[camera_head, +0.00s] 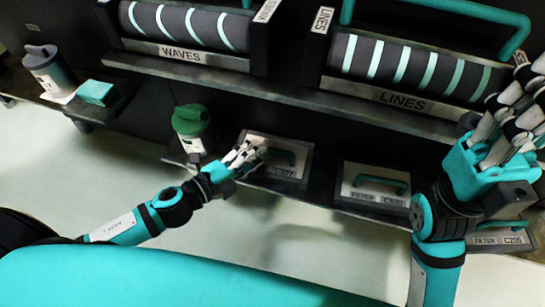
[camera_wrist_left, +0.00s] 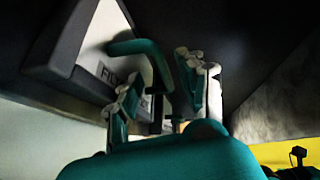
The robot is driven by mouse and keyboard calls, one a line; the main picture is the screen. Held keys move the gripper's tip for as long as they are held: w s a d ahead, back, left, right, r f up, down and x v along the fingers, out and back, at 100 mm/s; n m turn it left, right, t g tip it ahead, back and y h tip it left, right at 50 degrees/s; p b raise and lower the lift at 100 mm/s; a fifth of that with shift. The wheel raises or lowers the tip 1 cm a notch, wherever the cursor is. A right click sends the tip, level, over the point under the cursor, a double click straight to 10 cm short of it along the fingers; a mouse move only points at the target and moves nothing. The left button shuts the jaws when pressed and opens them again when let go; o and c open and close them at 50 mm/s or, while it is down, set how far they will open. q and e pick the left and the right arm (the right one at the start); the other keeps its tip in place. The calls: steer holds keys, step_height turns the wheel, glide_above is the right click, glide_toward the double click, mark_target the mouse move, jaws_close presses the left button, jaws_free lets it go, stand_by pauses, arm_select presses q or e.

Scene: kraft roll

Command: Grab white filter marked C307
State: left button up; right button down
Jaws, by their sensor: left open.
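Three white filters with teal handles sit in a row on the low shelf. The left filter (camera_head: 268,143) is beside my left gripper (camera_head: 243,160); its label is too blurred to read surely. The middle filter (camera_head: 375,171) has a small, unclear label. The right filter (camera_head: 512,238) is partly hidden by my right arm and reads C205. In the left wrist view, my left gripper (camera_wrist_left: 166,95) is open, with a filter's teal handle (camera_wrist_left: 150,55) close to and partly between its fingers. My right gripper (camera_head: 510,112) is raised at the right, away from the filters.
Dark rolls labelled WAVES (camera_head: 185,25) and LINES (camera_head: 410,70) sit on the shelf above. A green-lidded container (camera_head: 190,125) stands just left of the left filter. A grey canister (camera_head: 48,68) and teal box (camera_head: 96,92) are farther left.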

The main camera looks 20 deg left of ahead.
mark_target(273, 152)
arm_select(q)
steer(key=shift+b+x, duration=0.35)
steer(key=shift+x, duration=1.65)
steer(key=shift+r, duration=0.1)
steer(key=shift+c, duration=0.4)
jaws_close()
